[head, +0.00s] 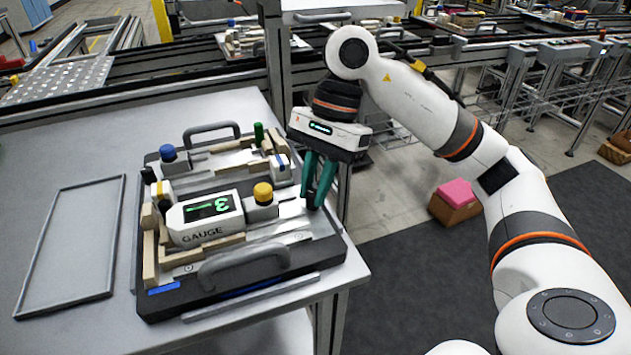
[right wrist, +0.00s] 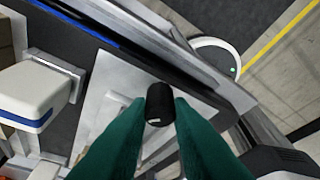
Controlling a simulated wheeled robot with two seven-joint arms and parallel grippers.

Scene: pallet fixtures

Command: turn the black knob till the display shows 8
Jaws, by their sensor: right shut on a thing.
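The gauge (head: 206,220) is a white box on a black pallet fixture (head: 335,252). Its display (head: 207,208) shows a green digit that looks like a 3. The black knob (right wrist: 159,104) shows in the right wrist view between the green fingers, with a white mark at its near end. My right gripper (head: 318,192) points down at the right end of the fixture, its fingers shut on the knob. In the head view the fingers mostly hide the knob. The right gripper also shows in the right wrist view (right wrist: 160,112). My left gripper is not in view.
A yellow knob (head: 263,193) stands just left of my right gripper, and a blue knob (head: 168,153) and green peg (head: 258,133) stand farther back. Dark handles (head: 243,265) arch over the front and back. An empty frame (head: 70,245) lies on the table at left.

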